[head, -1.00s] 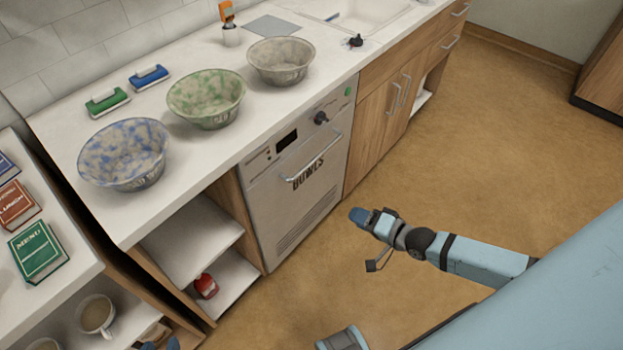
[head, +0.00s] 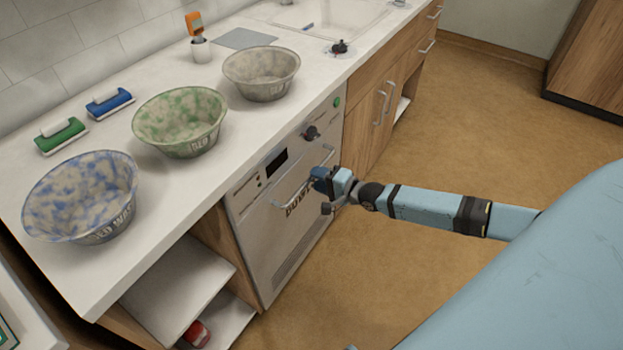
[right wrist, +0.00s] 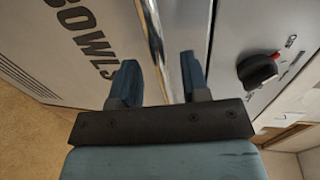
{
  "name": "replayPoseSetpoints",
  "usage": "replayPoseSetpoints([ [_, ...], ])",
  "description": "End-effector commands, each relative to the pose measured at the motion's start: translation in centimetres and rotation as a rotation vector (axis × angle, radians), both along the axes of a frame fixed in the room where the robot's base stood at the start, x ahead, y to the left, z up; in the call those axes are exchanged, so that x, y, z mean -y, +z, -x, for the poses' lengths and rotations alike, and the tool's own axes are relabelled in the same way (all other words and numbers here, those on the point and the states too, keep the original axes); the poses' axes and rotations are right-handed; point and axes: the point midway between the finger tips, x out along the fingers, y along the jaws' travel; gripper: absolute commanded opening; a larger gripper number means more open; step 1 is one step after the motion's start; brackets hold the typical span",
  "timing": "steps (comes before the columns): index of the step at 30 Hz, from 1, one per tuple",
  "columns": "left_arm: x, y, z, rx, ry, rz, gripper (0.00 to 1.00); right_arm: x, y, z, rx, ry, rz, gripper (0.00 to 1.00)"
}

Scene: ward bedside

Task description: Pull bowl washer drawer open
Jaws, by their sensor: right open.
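The bowl washer (head: 290,235) is a grey-white front under the counter, marked BOWLS, and its drawer looks closed. Its silver bar handle (head: 283,197) runs across the upper front, partly hidden by my right gripper. My right gripper (head: 322,181) is at the right part of the handle in the head view. In the right wrist view its two blue fingers (right wrist: 160,80) are open, with the handle bar (right wrist: 157,45) running between them. I cannot tell whether either finger touches the bar. My left gripper is not in view.
On the counter (head: 185,195) stand a blue bowl (head: 85,200), a green bowl (head: 180,125) and a grey bowl (head: 262,75). A dark knob (head: 311,132) sits above the handle. An open shelf (head: 180,285) is left of the washer. The floor (head: 470,130) to the right is clear.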

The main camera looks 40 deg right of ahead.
Motion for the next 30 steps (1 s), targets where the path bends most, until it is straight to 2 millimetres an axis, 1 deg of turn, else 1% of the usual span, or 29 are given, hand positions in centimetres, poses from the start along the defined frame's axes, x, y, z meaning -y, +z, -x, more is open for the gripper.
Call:
replayPoseSetpoints([
  [1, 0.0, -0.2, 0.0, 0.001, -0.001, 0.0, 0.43, -0.3, -0.2, -0.8, 0.003, 0.0, -0.001, 0.42],
  [6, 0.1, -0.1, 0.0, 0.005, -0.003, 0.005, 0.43, -0.9, -0.5, -2.2, 0.0, 0.0, 0.0, 0.42],
  [9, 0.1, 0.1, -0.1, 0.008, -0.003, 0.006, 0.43, -1.0, -0.6, -2.5, -0.001, 0.0, 0.001, 0.42],
  [16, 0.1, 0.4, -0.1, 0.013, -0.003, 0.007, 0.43, -1.1, -0.6, -2.5, -0.001, 0.0, 0.0, 0.42],
  [17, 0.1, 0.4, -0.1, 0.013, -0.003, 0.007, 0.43, -1.1, -0.6, -2.5, -0.001, 0.0, 0.0, 0.4],
  [18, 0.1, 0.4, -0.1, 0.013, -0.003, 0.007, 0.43, -1.1, -0.6, -2.5, -0.001, 0.0, 0.0, 0.31],
  [20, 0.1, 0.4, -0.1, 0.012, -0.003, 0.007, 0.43, -1.1, -0.6, -2.5, -0.001, 0.0, 0.0, 0.17],
  [21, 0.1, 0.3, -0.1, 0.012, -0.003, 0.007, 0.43, -1.1, -0.6, -2.5, -0.001, 0.0, 0.001, 0.08],
  [22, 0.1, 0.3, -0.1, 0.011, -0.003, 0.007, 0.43, -1.1, -0.6, -2.5, -0.001, 0.0, 0.0, 0.01],
  [30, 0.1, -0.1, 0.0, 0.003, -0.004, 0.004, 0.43, -1.0, -0.5, -2.3, -0.001, 0.0, 0.001, 0.0],
])
